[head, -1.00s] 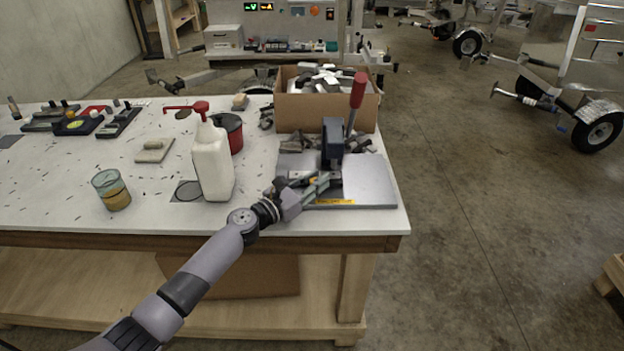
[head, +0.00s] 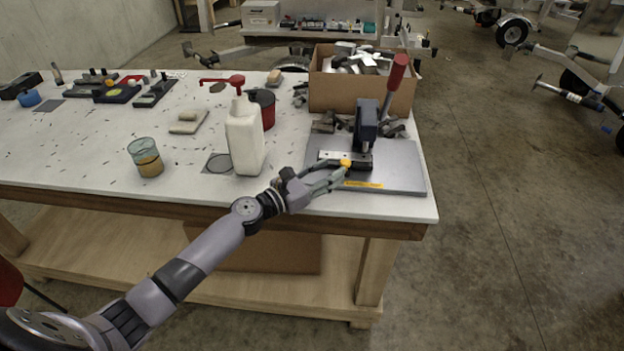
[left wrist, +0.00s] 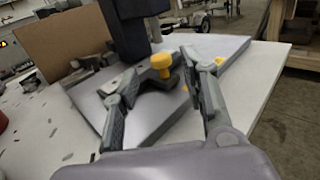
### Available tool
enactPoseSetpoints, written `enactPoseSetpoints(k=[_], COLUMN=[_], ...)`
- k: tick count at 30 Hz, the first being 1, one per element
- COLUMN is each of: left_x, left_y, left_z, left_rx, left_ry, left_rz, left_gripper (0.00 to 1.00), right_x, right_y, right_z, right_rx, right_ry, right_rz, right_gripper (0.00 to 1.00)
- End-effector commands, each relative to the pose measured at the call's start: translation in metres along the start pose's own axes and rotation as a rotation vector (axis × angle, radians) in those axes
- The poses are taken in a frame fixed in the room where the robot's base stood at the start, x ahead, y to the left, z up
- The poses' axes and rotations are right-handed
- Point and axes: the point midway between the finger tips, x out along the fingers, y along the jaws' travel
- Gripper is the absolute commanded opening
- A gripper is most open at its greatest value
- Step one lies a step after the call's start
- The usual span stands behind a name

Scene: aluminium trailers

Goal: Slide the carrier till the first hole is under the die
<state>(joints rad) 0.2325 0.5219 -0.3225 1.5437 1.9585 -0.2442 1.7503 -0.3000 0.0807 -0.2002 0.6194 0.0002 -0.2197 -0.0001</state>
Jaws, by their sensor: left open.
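A dark hand press (head: 366,127) with a red-tipped lever (head: 397,72) stands on a grey base plate (head: 400,172) at the bench's right end. The carrier (head: 330,156), a pale metal bar with a yellow knob (head: 346,163), lies low by the press. The knob also shows in the left wrist view (left wrist: 161,62). The die and the first hole cannot be made out. My left gripper (head: 343,174) is open at the front of the carrier. In the left wrist view its fingers (left wrist: 165,76) are spread, with the knob just beyond and between their tips. My right gripper is out of view.
A white bottle with a red pump (head: 245,135) stands left of my gripper. A cardboard box of metal pieces (head: 335,92) is behind the press, with loose pieces (head: 325,122) before it. A glass (head: 147,160) stands farther left. The bench's front right edge is close.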

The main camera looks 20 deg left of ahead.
Motion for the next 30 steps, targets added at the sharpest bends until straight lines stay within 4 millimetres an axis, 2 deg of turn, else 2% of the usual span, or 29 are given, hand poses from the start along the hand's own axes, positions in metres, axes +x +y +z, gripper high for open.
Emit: enactPoseSetpoints(k=[1,3,10,26,29,30], left_x=[-0.013,-0.026,-0.054,-0.058,-0.059,-0.06], left_y=[0.0,0.0,0.0,0.0,-0.008,-0.018], left_z=[-0.002,-0.001,0.0,0.0,-0.002,-0.004], left_rx=[-0.001,-0.001,-0.001,0.0,0.032,0.073], left_ry=[0.002,0.002,0.0,-0.001,0.003,0.009], left_rz=[0.0,-0.001,-0.001,-0.001,-0.019,-0.04], left_gripper=[0.4,0.4,0.4,0.4,0.4,0.4], right_x=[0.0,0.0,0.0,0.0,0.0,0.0], right_y=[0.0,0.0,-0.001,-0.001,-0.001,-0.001], right_z=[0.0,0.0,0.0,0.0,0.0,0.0], right_rx=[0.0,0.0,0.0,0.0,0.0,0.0], right_ry=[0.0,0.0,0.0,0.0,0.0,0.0], right_rz=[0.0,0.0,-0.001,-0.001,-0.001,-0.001], right_gripper=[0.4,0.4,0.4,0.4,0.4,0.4])
